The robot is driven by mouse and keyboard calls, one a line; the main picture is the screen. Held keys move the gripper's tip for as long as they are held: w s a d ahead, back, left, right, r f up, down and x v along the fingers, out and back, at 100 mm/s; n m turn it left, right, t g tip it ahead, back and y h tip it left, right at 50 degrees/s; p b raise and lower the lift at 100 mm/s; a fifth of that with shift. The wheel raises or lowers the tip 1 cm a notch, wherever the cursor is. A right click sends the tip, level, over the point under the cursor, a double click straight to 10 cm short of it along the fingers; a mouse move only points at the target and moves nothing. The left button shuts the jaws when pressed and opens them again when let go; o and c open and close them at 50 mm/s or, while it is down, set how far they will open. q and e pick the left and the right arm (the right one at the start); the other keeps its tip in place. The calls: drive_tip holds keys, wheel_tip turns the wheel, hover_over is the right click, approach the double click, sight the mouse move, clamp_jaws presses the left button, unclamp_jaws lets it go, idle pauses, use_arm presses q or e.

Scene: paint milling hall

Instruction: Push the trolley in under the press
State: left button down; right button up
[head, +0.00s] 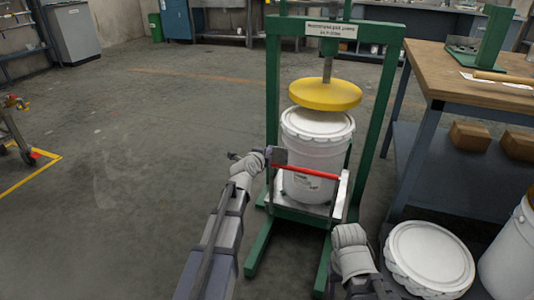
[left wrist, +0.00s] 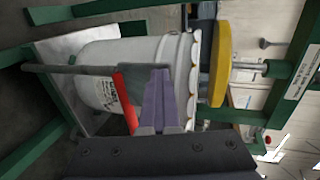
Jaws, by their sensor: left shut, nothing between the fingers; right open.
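The green press (head: 273,90) has a yellow round plate (head: 326,94) on a vertical screw; the plate also shows in the left wrist view (left wrist: 220,62). The trolley, with a white platform (head: 300,209) and a red push bar (head: 310,172), stands between the press legs. A white lidded bucket (head: 316,150) sits upright on it, its lid below the plate with a gap. The red bar also shows in the left wrist view (left wrist: 125,100). My left gripper (head: 277,156) is shut and empty at the bar's left end; contact is unclear. My right gripper (head: 348,236) is at lower right, open, its fingers hidden.
A wooden-topped bench (head: 455,75) stands close on the right, with boxes on its lower shelf. A white lid or lidded pail (head: 430,258) and another bucket (head: 512,255) are at lower right. The floor left of the press is clear.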

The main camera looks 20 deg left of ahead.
use_arm(q)
drive_tip(key=w, duration=1.4)
drive_tip(key=shift+w+d, duration=0.2)
drive_tip(key=shift+w, duration=0.05)
